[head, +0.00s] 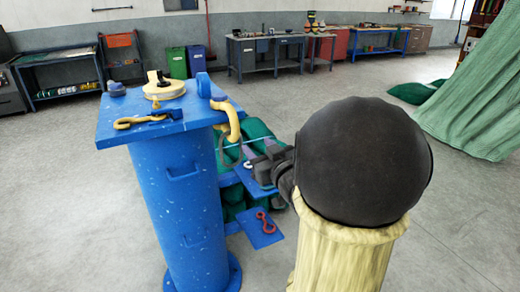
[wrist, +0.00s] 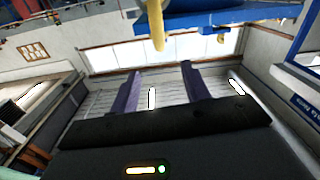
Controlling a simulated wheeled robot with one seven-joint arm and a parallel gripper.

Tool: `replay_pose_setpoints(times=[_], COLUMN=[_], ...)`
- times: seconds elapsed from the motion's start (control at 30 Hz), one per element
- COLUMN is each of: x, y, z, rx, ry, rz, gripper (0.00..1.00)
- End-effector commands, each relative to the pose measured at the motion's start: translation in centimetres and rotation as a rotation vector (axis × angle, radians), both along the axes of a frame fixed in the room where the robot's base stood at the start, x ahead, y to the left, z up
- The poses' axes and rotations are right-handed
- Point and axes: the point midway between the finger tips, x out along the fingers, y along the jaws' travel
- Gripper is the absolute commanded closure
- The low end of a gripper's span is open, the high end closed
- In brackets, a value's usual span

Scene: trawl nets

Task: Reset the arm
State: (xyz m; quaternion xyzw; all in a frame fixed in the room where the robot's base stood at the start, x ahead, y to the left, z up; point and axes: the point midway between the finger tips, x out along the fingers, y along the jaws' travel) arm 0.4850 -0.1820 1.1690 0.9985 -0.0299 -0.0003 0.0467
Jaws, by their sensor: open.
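My gripper (head: 258,153) is beside the blue post (head: 185,215), right of its flat top in the head view. Its two purple fingers stand apart with nothing between them in the wrist view (wrist: 160,72). A yellow hook (head: 231,118) hangs at the right edge of the post's top, near the gripper. In the wrist view the yellow hook (wrist: 156,25) hangs below a blue part, beyond the fingertips. The wrist camera faces up toward the bright roof windows. Part of the gripper is hidden in the head view.
On the post's top lie a cream disc (head: 164,89) and a yellow hook with a blue part (head: 142,120). A red hook (head: 265,222) lies on a low blue plate. Green netting (head: 470,100) hangs at right. Workbenches (head: 266,52) line the far wall; open floor lies before them.

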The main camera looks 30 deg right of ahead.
Motion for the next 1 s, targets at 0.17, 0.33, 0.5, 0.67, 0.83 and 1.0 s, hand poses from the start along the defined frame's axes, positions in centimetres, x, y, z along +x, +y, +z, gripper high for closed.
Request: replay_pose_setpoints(times=[0.17, 0.33, 0.5, 0.67, 0.83, 1.0], x=[0.0, 0.1, 0.6, 0.7, -0.8, -4.1], y=[0.0, 0.1, 0.9, 3.1, 6.3, 10.3], z=[0.0, 0.0, -0.8, -3.1, -6.0, -8.5], rx=[0.0, 0.0, 0.012, 0.036, 0.064, 0.089], ry=[0.0, 0.007, 0.097, 0.299, 0.553, 0.823], rz=[0.0, -0.003, -0.03, -0.076, -0.105, -0.098], gripper=[0.53, 0.53, 0.53, 0.53, 0.53, 0.53])
